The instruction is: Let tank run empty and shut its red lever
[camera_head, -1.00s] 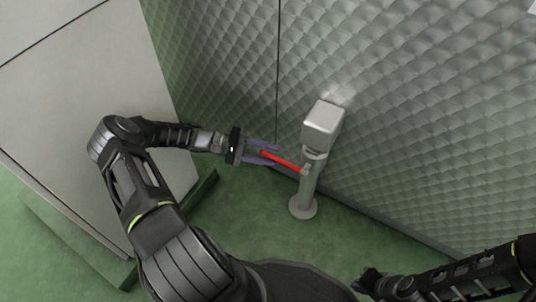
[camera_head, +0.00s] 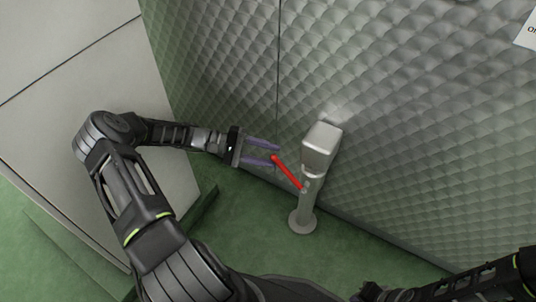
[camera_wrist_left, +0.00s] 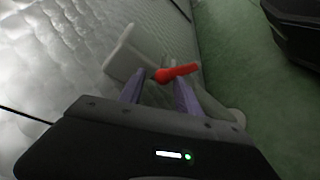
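The red lever (camera_head: 288,173) sits on a grey post (camera_head: 307,205) with a pale box-like head (camera_head: 322,141), beside a quilted metal wall (camera_head: 410,120) that may be the tank's side. The lever points up-left in the head view. My left gripper (camera_head: 275,154) is open, its two purple fingers apart, with the lever's free end at the fingertips, nearer the lower finger. In the left wrist view the lever (camera_wrist_left: 177,72) crosses just beyond the fingertips; I cannot tell whether it touches. My right gripper (camera_head: 372,291) is dark and partly cut off at the bottom. No liquid shows.
A pale smooth panel (camera_head: 60,120) stands at the left, behind my left arm. Green floor (camera_head: 245,225) is clear around the post's foot. A white sign (camera_head: 528,32) is cut off at the top right.

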